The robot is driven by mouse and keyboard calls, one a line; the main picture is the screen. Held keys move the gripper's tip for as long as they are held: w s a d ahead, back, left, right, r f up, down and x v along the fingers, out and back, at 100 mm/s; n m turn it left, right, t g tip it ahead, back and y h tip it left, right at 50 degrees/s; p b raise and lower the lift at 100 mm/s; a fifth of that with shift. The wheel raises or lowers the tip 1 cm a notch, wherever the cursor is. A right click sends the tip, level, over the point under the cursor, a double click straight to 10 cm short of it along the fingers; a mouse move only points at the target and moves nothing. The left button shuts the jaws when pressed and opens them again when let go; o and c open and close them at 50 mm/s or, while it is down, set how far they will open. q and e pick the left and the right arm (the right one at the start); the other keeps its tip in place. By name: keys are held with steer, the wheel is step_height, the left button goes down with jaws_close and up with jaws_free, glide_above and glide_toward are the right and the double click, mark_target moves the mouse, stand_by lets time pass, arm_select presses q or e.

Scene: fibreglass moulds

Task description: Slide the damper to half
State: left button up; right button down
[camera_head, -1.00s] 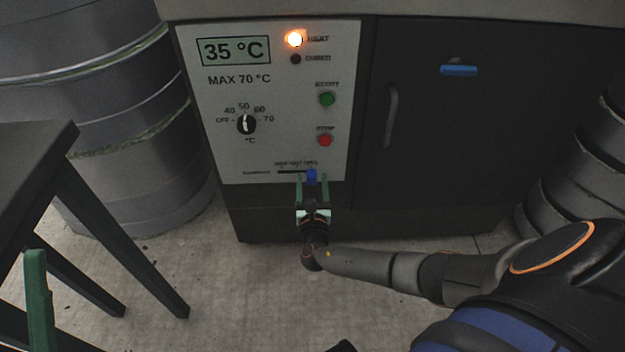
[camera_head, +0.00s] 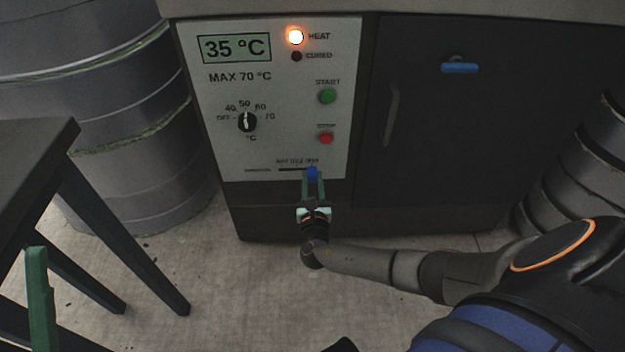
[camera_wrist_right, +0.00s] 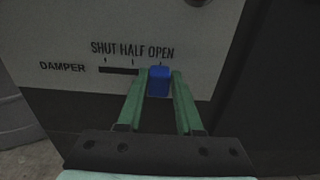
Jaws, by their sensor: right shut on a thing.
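The damper is a blue slider knob (camera_wrist_right: 159,81) in a dark horizontal slot (camera_wrist_right: 118,70) low on the white control panel. Marks above the slot read SHUT, HALF and OPEN from left to right, and the knob is at the OPEN mark, the right end. The knob also shows in the head view (camera_head: 312,173). My right gripper (camera_wrist_right: 159,84) has its green fingers on both sides of the knob and is shut on it; it also shows in the head view (camera_head: 313,178). A green finger of my left gripper (camera_head: 38,300) shows at the lower left; its jaw opening is unclear.
The panel (camera_head: 215,150) has a 35 °C display, a dial (camera_head: 247,122), a green START button (camera_head: 327,96) and a red button (camera_head: 325,138). The HEAT lamp (camera_head: 295,37) glows. A dark table (camera_head: 50,150) stands left. A cabinet door (camera_head: 440,130) is right of the panel.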

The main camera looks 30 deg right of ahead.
stand_by(0.8)
steer(key=w+a, duration=0.1)
steer(key=w+a+b, duration=0.1)
steer(key=a, duration=0.1)
steer(key=shift+w+a, duration=0.1)
steer(key=shift+a, duration=0.1)
arm_select(q)
steer(key=shift+d+f, duration=0.1)
steer(key=shift+f, duration=0.55)
arm_select(e)
steer(key=c, duration=0.6)
jaws_free()
steer(key=shift+o, duration=0.2)
